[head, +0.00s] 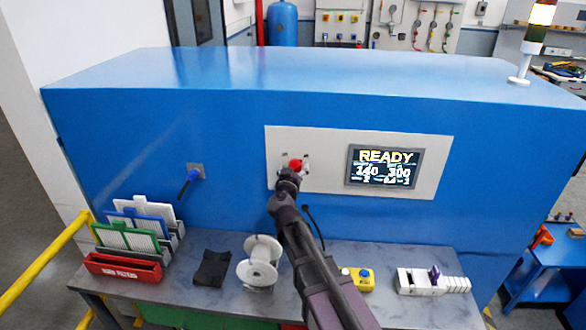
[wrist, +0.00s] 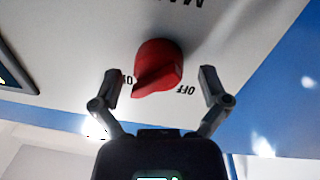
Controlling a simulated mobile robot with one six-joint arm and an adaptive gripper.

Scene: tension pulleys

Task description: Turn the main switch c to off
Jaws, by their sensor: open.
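The main switch is a red rotary knob (wrist: 158,66) on a light panel; it also shows in the head view as a red spot (head: 295,165). In the wrist view its pointed end is toward the lower left, beside a partly covered label that seems to read ON. The OFF label (wrist: 186,90) is at the knob's lower right. My gripper (wrist: 160,82) is open, with one finger on each side of the knob and a gap to both. In the head view my gripper (head: 293,170) is in front of the panel and partly hides the knob.
A display (head: 385,167) reading READY is right of the knob on the light panel (head: 435,160). A blue lever (head: 190,178) sticks out at left. The bench below holds a rack of frames (head: 130,240), a white spool (head: 260,262), a yellow button box (head: 358,279) and a white block (head: 430,282).

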